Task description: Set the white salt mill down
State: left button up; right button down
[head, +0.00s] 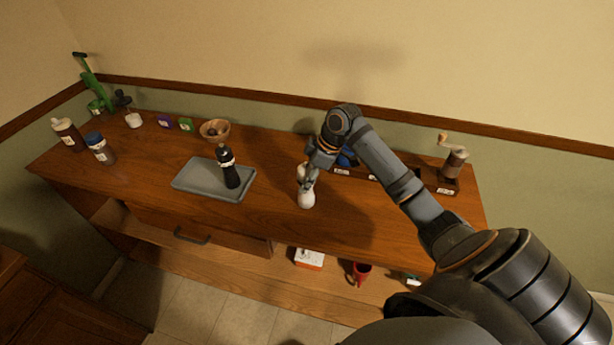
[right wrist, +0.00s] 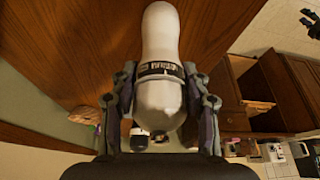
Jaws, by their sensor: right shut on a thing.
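The white salt mill (head: 306,198) is at the middle of the wooden counter in the head view, with its lower part showing below my right gripper (head: 309,176). In the right wrist view the white salt mill (right wrist: 159,45) has a dark label band and sits between the two fingers of my right gripper (right wrist: 160,100), which is shut on it. The mill looks roughly upright. I cannot tell whether its base touches the counter. My left gripper is not in view.
A grey tray (head: 190,181) holds a black mill (head: 231,174) to the left. Bottles (head: 101,148) are at the far left, and a coffee grinder (head: 452,168) is at the right. The counter (head: 265,210) is bare between tray and white mill.

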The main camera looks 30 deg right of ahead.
jog(key=c, duration=0.6)
grip_release()
jog(key=shift+f, duration=0.1)
jog(key=shift+c, duration=0.2)
jog(key=b+v, duration=0.2)
jog(key=v, duration=1)
